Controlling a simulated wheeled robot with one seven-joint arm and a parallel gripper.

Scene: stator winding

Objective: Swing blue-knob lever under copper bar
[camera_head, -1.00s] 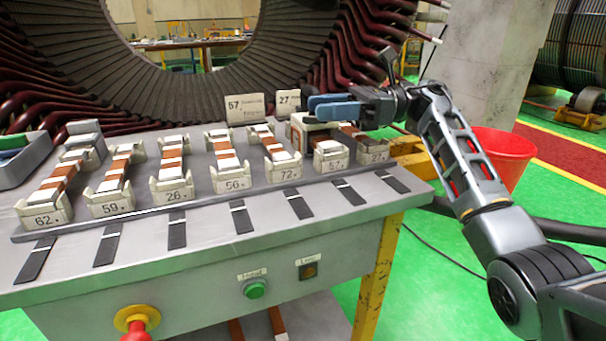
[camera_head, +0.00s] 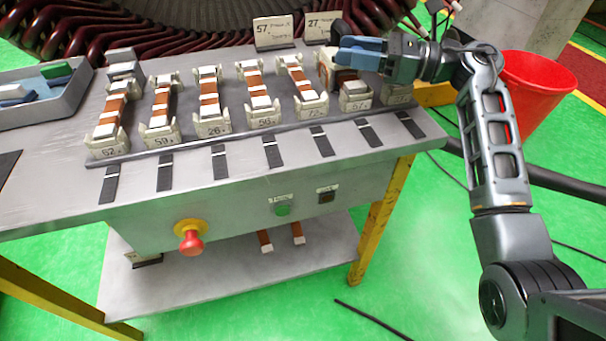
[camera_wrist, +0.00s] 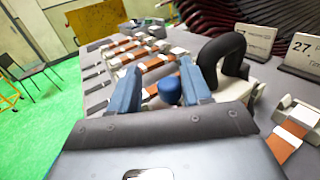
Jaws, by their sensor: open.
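The blue knob (camera_wrist: 169,91) shows in the wrist view between my gripper's two blue fingers, nearer the left side of the right finger. Its lever is hidden below it. My gripper (camera_wrist: 158,68) is open, and I cannot tell whether a finger touches the knob. In the head view my gripper (camera_head: 338,50) hovers at the back of the holder marked 57 (camera_head: 355,97), and covers most of its bar; the knob is not distinguishable there. Copper bars (camera_wrist: 154,64) lie beyond the fingers, and another copper bar (camera_wrist: 285,140) lies at right.
A black U-shaped handle (camera_wrist: 230,48) rises beside the right finger. Sign plates 57 (camera_head: 274,31) and 27 (camera_head: 320,27) stand behind. Several numbered holders line the table to the left. A grey tray (camera_head: 72,98) is at far left, a red bin (camera_head: 535,95) at right.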

